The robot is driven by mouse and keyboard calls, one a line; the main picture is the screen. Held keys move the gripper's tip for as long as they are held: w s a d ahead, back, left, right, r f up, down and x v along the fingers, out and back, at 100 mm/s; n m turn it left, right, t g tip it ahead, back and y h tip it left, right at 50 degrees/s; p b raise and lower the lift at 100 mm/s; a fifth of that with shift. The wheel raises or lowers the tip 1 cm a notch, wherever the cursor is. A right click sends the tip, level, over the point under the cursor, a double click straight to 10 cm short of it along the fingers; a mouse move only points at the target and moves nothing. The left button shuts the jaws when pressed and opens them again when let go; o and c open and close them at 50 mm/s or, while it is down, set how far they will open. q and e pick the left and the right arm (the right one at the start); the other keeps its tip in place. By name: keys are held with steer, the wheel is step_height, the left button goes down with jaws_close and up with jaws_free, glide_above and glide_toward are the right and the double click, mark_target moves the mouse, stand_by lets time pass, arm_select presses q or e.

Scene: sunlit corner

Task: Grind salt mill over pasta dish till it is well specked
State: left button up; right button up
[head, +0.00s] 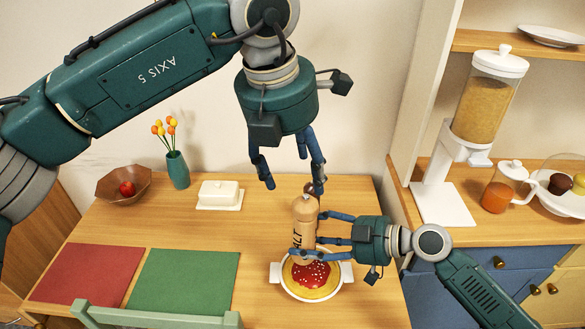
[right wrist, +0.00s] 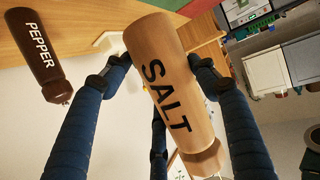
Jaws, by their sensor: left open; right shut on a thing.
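The light wooden salt mill (head: 303,228) is in my right gripper (head: 310,236), whose fingers close around its body. In the right wrist view the mill (right wrist: 165,85) shows its SALT lettering between the blue fingers. The mill is above the pasta dish (head: 336,284), a white two-handled dish with yellow pasta and red sauce (head: 312,272). White specks show on the sauce; the mill hides part of the dish. My left gripper (head: 293,180) is open and empty, fingers pointing down just above the mill's top.
A dark pepper mill (right wrist: 45,60) shows in the right wrist view. A red mat (head: 88,274), green mat (head: 183,280), butter dish (head: 220,195), vase (head: 177,170) and fruit bowl (head: 112,190) are on the table's left. A cereal dispenser (head: 485,100) stands on the right counter.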

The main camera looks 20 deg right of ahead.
mark_target(303, 201)
arm_select(q)
steer(key=f, duration=0.3)
steer(key=w+d+f+n, duration=0.1)
steer(key=f, duration=0.3)
steer(key=w+d+f+n+t, duration=0.1)
steer(key=f, duration=0.2)
steer(key=shift+d+f+h, duration=0.1)
steer(key=shift+f+h, duration=0.25)
steer(key=shift+h, duration=0.05)
steer(key=shift+c, duration=0.5)
steer(key=c, duration=1.1)
steer(key=o, duration=1.2)
